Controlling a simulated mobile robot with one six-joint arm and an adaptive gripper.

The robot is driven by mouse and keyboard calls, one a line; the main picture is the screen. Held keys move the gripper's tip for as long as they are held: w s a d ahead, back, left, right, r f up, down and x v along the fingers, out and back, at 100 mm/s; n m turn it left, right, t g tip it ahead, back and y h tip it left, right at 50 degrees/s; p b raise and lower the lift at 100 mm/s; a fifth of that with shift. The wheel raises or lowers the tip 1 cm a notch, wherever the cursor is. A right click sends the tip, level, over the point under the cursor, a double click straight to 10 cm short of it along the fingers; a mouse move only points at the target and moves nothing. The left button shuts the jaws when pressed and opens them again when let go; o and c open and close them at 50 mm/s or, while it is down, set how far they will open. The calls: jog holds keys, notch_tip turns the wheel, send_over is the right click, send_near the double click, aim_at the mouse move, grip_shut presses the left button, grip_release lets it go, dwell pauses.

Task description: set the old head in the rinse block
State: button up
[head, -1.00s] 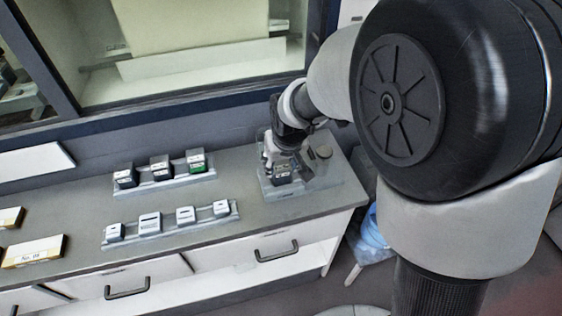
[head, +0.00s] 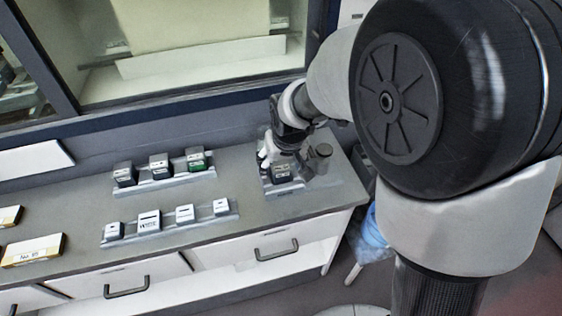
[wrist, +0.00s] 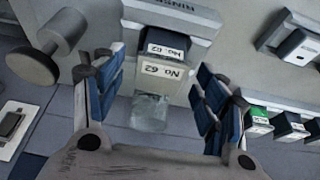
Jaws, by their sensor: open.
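The old head is a dark block with white "No. 62" labels (wrist: 165,70); it also shows in the head view (head: 283,174). It sits in the grey rinse block (wrist: 195,22), whose lettering is partly visible in the wrist view. In the head view the rinse block (head: 278,188) is at the right end of the counter. My gripper (wrist: 160,85) is open, its blue-padded fingers apart on either side of the head with visible gaps. A translucent piece (wrist: 149,112) shows at the head's near end. How deep the head sits is hard to tell.
A grey round knob (wrist: 40,60) stands close beside the rinse block. A rear rack (head: 165,184) holds three dark heads, one green-marked (head: 196,160). A front rack (head: 170,226) holds several light blocks. Yellow-edged boxes (head: 33,251) lie at left. Counter between is clear.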

jog(key=v, duration=1.1)
jog(key=s+d+r+m, duration=0.1)
jog(key=s+d+r, duration=0.1)
jog(key=s+d, duration=0.4)
jog(key=s+d+r+m+h, duration=0.1)
jog(key=s+d, duration=0.6)
jog(key=s, duration=0.8)
jog(key=shift+s+r+m+t, duration=0.3)
jog(key=shift+r+m+t, duration=0.15)
jog(key=shift+m, duration=0.15)
